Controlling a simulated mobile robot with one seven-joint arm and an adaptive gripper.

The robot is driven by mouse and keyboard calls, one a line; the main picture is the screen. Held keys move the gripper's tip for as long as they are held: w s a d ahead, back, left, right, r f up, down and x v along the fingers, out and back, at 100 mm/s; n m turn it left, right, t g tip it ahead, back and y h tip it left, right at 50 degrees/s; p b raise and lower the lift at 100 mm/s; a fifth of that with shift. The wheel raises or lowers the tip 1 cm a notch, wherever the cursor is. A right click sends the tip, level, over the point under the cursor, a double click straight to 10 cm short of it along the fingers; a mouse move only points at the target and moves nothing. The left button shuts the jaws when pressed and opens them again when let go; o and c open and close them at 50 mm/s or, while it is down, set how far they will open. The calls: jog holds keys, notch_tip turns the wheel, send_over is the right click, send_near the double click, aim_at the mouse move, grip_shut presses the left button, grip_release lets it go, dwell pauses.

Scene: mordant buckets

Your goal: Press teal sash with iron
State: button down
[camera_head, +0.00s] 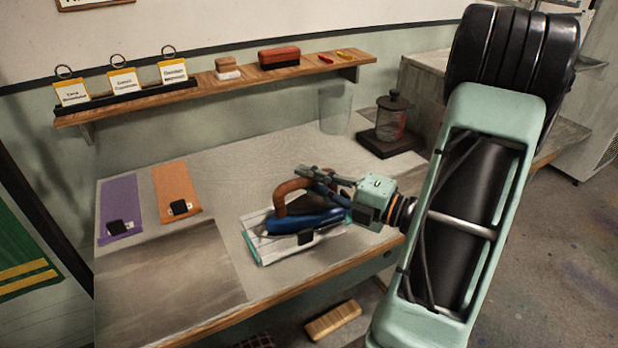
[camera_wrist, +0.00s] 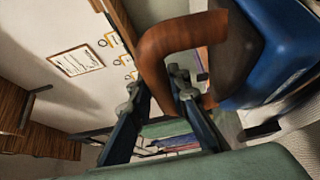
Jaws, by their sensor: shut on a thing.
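The iron (camera_head: 290,222) has a blue body and a brown arched handle. My gripper (camera_head: 318,181) is shut on the handle. In the wrist view, the iron (camera_wrist: 280,50) fills the upper right, and my gripper's fingers (camera_wrist: 157,90) are at its handle. Under the iron lies a whitish cloth (camera_head: 275,252) with a teal strip, apparently the teal sash (camera_head: 249,244), showing at its left edge. The iron and arm hide much of both. I cannot tell whether the iron's sole touches the cloth. A dark tag or clip shows at the cloth's front edge.
A purple sash (camera_head: 118,202) and an orange sash (camera_head: 174,186) lie flat at the left of the table. A clear glass (camera_head: 335,108) and a lidded jar (camera_head: 391,120) stand at the back right. A wall shelf (camera_head: 222,82) holds tags and brushes. The table's front left is clear.

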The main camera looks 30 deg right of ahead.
jog(key=shift+s+f, duration=0.1)
jog(key=shift+f, duration=0.25)
dwell(2.1)
dwell(0.6)
notch_tip(320, 180, up, 5)
jog(key=p, duration=0.6)
jog(key=shift+r, duration=0.2)
dwell(0.4)
